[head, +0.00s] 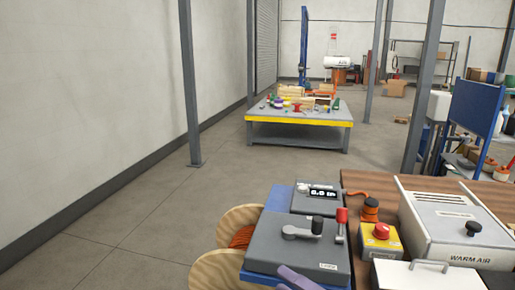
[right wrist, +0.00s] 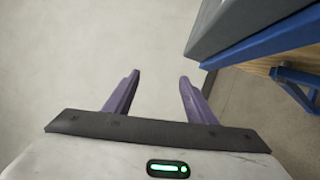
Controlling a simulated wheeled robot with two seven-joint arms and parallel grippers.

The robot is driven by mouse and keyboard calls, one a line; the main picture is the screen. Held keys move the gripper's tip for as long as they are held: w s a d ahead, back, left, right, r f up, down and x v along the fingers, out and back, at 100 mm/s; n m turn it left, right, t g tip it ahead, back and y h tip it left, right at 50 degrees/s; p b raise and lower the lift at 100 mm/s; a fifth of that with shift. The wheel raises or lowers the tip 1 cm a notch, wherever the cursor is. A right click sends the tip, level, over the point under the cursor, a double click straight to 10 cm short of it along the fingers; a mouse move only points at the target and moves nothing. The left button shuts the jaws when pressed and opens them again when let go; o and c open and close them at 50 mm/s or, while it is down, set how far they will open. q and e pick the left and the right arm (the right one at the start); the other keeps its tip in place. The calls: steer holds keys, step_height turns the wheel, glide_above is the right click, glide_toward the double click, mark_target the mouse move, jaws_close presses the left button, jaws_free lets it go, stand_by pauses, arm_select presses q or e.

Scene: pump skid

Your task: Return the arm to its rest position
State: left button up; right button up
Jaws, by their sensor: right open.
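My right gripper (right wrist: 160,77) shows in the right wrist view with its two purple fingers spread apart and nothing between them. Bare pale floor lies beyond the fingers. In the head view, part of the right gripper (head: 297,278) shows as purple fingers at the bottom edge, in front of the grey pump box (head: 275,253). I cannot tell from the head view how far it is from that box. In the right wrist view, the grey box edge (right wrist: 235,25) is up and to the right of the fingers, apart from them. My left gripper is not in view.
A blue base (head: 255,275) carries the grey box, which has a lever and a red-knobbed handle. A wooden cable reel (head: 210,272) stands left of it. A yellow emergency-stop box (head: 381,240) and a warm-air unit (head: 450,220) are on the right. Floor at left is clear.

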steer(key=s+d+f+m+g+h, duration=0.1)
steer(key=s+d+f+m+h, duration=0.2)
steer(key=s+f+m, duration=0.5)
steer(key=s+d+f+m+g+h, duration=0.1)
steer(key=s+d+f+m+h, duration=0.2)
steer(key=s+f+m+h, duration=0.2)
steer(key=s+d+f+m+g+h, duration=0.1)
steer(key=s+d+f+m+h, duration=0.2)
steer(key=s+f+m, duration=0.9)
steer(key=m+h, duration=0.2)
steer(key=m, duration=0.1)
steer(key=shift+d+f+m, duration=0.15)
steer(key=shift+f+m, duration=0.15)
